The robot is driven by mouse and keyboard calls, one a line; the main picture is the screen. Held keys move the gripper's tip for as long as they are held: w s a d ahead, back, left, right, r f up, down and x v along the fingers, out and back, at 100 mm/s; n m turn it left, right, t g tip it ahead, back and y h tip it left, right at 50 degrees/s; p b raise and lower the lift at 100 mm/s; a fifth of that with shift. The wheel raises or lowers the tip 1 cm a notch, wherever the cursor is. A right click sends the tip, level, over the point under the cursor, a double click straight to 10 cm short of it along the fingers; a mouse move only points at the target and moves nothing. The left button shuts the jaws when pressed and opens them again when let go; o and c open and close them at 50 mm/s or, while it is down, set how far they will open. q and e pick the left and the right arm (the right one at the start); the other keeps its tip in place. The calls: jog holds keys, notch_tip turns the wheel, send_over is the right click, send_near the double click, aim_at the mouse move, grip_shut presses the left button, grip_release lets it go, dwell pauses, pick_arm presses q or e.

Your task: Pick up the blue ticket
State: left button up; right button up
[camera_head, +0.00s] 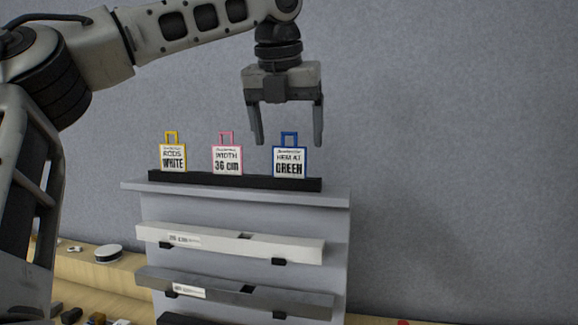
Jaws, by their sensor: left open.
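The blue ticket (290,161) stands upright at the right end of a black holder strip (250,183) on top of a grey stand. It has a blue frame with a loop handle and reads "HEM AT GREEN". My left gripper (288,142) is open and empty, fingers pointing down. In the picture its fingertips sit just above the ticket's card, either side of its handle; I cannot tell the depth between them. My right gripper is not in view.
A yellow ticket (173,157) and a pink ticket (227,158) stand in the same strip to the left. Below, a white boxed rod (245,243) and a grey one (235,291) rest on the stand (335,200).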

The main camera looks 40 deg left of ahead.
aim_at(290, 176)
pick_arm(q)
jog(key=x, duration=0.5)
jog(key=c, duration=1)
jog(key=shift+c, duration=0.2)
